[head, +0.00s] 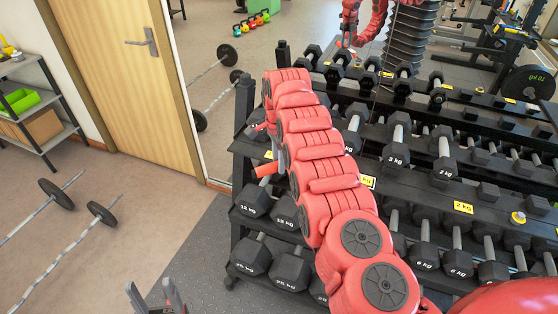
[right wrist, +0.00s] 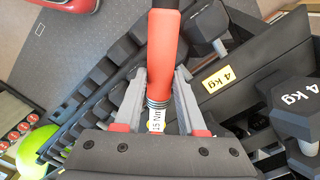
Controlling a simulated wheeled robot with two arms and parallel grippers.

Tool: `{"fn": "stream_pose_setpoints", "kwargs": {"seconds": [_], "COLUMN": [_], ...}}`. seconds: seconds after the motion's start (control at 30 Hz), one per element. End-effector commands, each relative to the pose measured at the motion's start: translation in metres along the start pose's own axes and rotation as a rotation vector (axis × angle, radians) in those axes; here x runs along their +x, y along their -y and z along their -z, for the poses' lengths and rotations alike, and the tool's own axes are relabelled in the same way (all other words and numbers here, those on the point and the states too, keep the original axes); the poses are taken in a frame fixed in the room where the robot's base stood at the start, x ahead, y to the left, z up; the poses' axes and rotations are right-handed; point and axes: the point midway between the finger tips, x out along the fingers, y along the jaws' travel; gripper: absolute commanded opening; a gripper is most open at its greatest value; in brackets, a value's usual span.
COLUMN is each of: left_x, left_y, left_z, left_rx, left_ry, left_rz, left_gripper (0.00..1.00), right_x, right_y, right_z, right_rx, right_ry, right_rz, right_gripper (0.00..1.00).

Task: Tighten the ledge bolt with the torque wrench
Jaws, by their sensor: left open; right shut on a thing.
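The torque wrench shows its orange handle (right wrist: 163,50) in the right wrist view, with a ribbed collar and a "15 Nm" label below it. My right gripper (right wrist: 160,98) is shut on it near the collar. In the head view a short piece of the orange handle (head: 266,169) shows at the rack's left end, beyond my red right arm; the rest is hidden. A small yellow round piece with a grey top (head: 518,218), probably the ledge bolt, sits on the rack's ledge at the right, apart from the wrench. My left gripper (head: 155,298) is open and empty at the bottom.
The black dumbbell rack (head: 245,110) holds rows of hex dumbbells with yellow weight labels. My right arm crosses in front of it. Barbells (head: 65,255) lie on the floor at left, near a shelf with a green bin (head: 20,101). A mirror stands behind the rack.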

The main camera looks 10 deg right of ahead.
Motion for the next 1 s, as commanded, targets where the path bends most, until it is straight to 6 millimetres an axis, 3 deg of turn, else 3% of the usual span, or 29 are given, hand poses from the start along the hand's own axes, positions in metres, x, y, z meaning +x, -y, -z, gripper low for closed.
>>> {"fn": "stream_pose_setpoints", "kwargs": {"seconds": [0.57, 1.0], "left_x": [0.005, 0.02], "left_y": [0.0, 0.001], "left_z": [0.001, 0.003], "left_rx": [0.0, 0.0], "left_ry": [0.0, 0.0], "left_rz": [0.0, 0.0], "left_gripper": [0.62, 0.62], "right_x": [-0.004, -0.031], "right_y": [0.0, 0.0], "right_z": [0.0, 0.0], "right_rx": [0.001, 0.0], "right_ry": [0.0, 0.0], "right_rz": [0.001, -0.001], "right_gripper": [0.0, 0.0]}}
